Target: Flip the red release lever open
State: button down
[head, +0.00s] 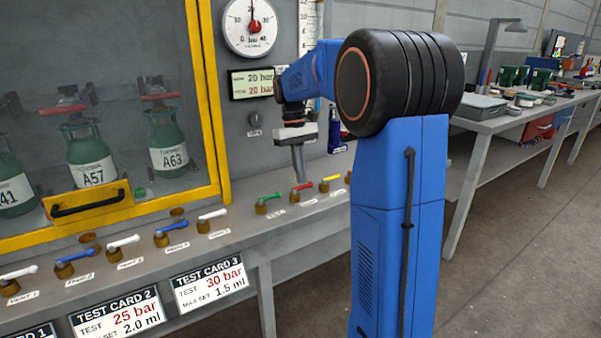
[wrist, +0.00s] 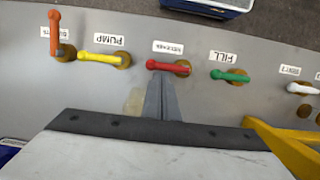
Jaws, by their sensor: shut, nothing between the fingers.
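The red lever (head: 302,187) sits on a brass base on the grey bench ledge, between a green and a yellow lever. In the wrist view the red lever (wrist: 166,66) lies sideways, its handle pointing left from its base, by an upside-down label that seems to read RELEASE. My gripper (head: 299,178) points down just at the red lever, fingers closed together and empty. In the wrist view my gripper's fingertips (wrist: 161,78) are right beside the lever's handle, over its left part. I cannot tell whether they touch it.
The green lever (wrist: 230,76) and yellow lever (wrist: 103,57) stand close on either side. An orange lever (wrist: 54,32) stands upright farther left. A yellow-framed cabinet (head: 205,95) with green bottles is at left, and a gauge (head: 250,27) hangs above.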

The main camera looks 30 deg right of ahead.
jog(key=shift+s+d+m, duration=0.15)
jog(key=shift+s+m, duration=0.05)
jog(key=shift+m, duration=0.4)
jog(key=m, duration=0.1)
jog(key=s+m+y, duration=0.1)
jog(key=m, duration=0.1)
jog(key=shift+s+d, duration=0.15)
jog(key=shift+d, duration=0.1)
jog(key=s+m, duration=0.1)
jog(key=m, duration=0.1)
jog(key=s+m, duration=0.1)
jog(key=m, duration=0.1)
jog(key=shift+m+t+y, duration=0.4)
jog(key=m, duration=0.1)
jog(key=s+m, duration=0.1)
jog(key=shift+a+m, duration=0.15)
jog(key=shift+m, duration=0.15)
jog(key=m, duration=0.1)
jog(key=s+m+t, duration=0.1)
jog(key=m, duration=0.1)
jog(key=shift+s+a+y, duration=0.1)
jog(key=shift+a+y, duration=0.3)
jog(key=shift+s+a+m+t, duration=0.15)
jog(key=shift+m, duration=0.45)
jog(key=shift+s+a+m+t, duration=0.1)
jog(key=shift+a+m+t, duration=0.05)
jog(key=shift+m, duration=0.45)
jog(key=shift+s+a, duration=0.1)
jog(key=shift+a, duration=0.15)
